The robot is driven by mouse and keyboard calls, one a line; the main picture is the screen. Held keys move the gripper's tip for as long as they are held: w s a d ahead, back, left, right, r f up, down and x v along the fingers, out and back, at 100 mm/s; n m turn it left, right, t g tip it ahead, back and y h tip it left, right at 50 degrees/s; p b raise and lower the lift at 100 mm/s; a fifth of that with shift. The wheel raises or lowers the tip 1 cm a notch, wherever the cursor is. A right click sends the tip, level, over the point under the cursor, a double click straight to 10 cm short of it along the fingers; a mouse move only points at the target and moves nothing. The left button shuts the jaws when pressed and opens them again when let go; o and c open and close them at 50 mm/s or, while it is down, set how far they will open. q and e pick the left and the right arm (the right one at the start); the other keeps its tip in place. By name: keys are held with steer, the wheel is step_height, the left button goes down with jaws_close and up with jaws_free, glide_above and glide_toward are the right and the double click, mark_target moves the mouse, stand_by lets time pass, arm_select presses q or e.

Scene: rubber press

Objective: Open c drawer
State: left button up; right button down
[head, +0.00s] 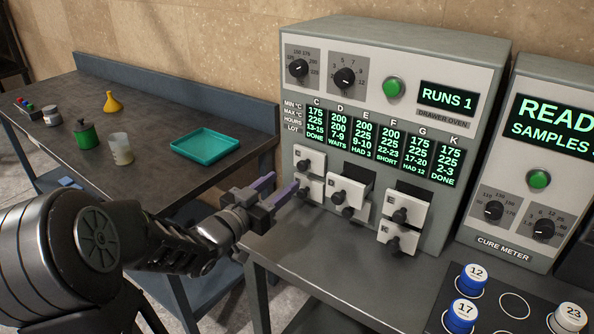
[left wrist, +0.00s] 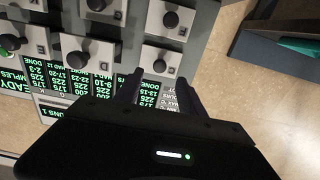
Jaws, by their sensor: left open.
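The drawer oven (head: 390,60) has small white drawers with black knobs under its green readouts. The top-left drawer (head: 312,155), under the C column, is the likely C drawer; its own letter is too small to read surely. It looks shut. My left gripper (head: 284,187) is open and empty, just left of this drawer, its fingers pointing at the oven front. In the left wrist view, upside down, the gripper (left wrist: 158,84) has the drawer's knob (left wrist: 160,66) ahead between its fingertips, apart from them as far as I can tell. My right gripper is out of view.
Below is another left drawer (head: 311,189). The middle drawer (head: 347,196) stands out with a dark opening above it. Two more drawers (head: 403,212) stick out at right. The cure meter (head: 530,150) and capped jars (head: 463,312) are right. A teal tray (head: 205,143) lies on the left bench.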

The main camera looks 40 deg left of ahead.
mark_target(300, 168)
arm_select(q)
steer(key=w+p, duration=0.1)
steer(key=w, duration=0.6)
steer(key=shift+a, duration=0.1)
steer(key=shift+c, duration=0.4)
jaws_close()
stand_by(0.8)
